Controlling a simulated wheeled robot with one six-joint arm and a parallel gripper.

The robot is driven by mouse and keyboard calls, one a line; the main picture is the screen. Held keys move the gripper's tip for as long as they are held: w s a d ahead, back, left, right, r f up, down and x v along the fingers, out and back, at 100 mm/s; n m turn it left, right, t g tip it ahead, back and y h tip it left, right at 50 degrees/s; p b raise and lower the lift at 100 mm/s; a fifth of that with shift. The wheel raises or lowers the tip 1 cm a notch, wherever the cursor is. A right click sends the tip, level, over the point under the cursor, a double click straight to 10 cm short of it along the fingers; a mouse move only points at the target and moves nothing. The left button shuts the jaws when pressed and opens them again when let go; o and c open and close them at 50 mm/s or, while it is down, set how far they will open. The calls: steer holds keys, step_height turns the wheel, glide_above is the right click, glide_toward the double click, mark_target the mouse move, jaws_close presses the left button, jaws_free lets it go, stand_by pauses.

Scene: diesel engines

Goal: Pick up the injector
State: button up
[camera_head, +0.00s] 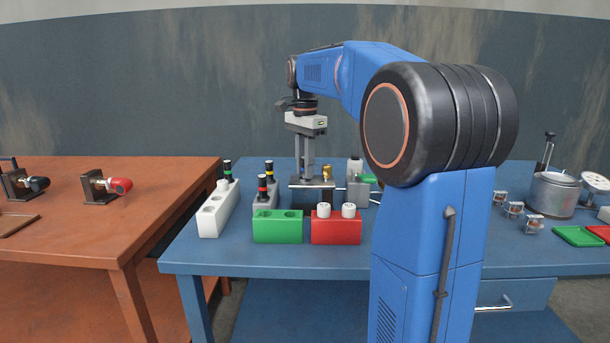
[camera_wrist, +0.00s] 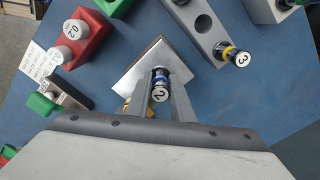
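An injector (camera_wrist: 160,81) with a cap numbered 2 and a blue ring stands between the fingers of my gripper (camera_wrist: 164,92) in the wrist view. It is over or in a metal-plated stand (camera_wrist: 132,66). In the head view my gripper (camera_head: 306,171) points straight down at this stand, fingers close together, and I cannot make out the injector there. I cannot tell whether the fingers touch it. Another injector (camera_wrist: 232,53), with a cap numbered 3, is in a grey block (camera_wrist: 205,22). Dark injectors also stand in the head view, one of them green-ringed (camera_head: 228,171).
A white block (camera_head: 212,213), a green block (camera_head: 277,229) and a red block (camera_head: 335,229) with white caps stand at the front of the blue table (camera_head: 290,261). A metal pot (camera_head: 553,194) and small trays are at the right. A red-brown table (camera_head: 110,230) is at the left.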

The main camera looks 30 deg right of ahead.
jaws_close()
